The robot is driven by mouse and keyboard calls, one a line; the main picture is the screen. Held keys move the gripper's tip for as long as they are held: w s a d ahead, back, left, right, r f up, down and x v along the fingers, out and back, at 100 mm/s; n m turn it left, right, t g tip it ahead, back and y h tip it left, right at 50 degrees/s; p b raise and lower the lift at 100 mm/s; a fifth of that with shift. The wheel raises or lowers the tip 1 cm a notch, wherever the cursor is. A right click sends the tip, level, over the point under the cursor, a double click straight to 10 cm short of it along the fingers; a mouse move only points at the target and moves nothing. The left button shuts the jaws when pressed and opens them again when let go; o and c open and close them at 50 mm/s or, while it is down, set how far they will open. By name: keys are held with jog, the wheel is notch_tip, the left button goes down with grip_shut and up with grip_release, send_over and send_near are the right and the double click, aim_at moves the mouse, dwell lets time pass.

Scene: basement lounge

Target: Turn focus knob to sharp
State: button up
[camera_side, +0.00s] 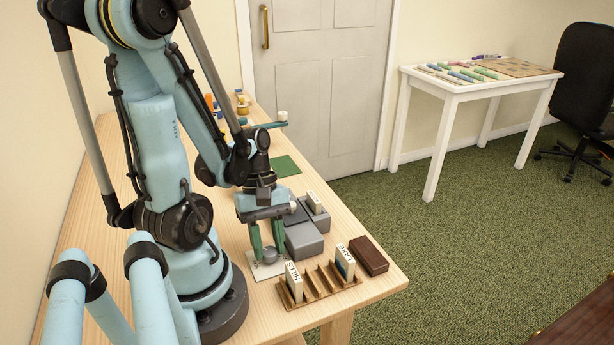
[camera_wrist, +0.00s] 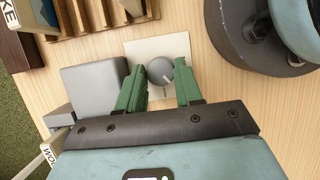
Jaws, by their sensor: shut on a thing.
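The grey round focus knob (camera_side: 270,256) stands on a white plate (camera_side: 262,271) with faint markings, beside a grey box. In the wrist view the knob (camera_wrist: 159,71) shows a light pointer line running toward the bottom of the picture. My gripper (camera_side: 267,247) points down with its two green fingers on either side of the knob, shut on it. The white plate (camera_wrist: 140,47) is partly covered by the fingers, and its markings cannot be read. The grey box (camera_side: 303,241) sits right of the knob.
A wooden rack (camera_side: 317,292) in front holds upright cards marked HILLS and LAKE. A dark brown block (camera_side: 369,256) lies beside it. Another card (camera_side: 314,202) stands in grey blocks behind. A green mat (camera_side: 284,166) lies farther back. A white table (camera_side: 452,92) stands across the room.

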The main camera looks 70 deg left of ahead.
jog(key=m+g, duration=0.1)
jog(key=m, duration=0.2)
jog(key=m+g+y, duration=0.1)
jog(key=m, duration=0.2)
jog(key=shift+w+d+m, duration=0.1)
jog(key=shift+w+m, duration=0.05)
jog(key=shift+m, duration=0.15)
dwell(0.4)
jog(key=o, duration=0.7)
jog(key=shift+o, duration=0.2)
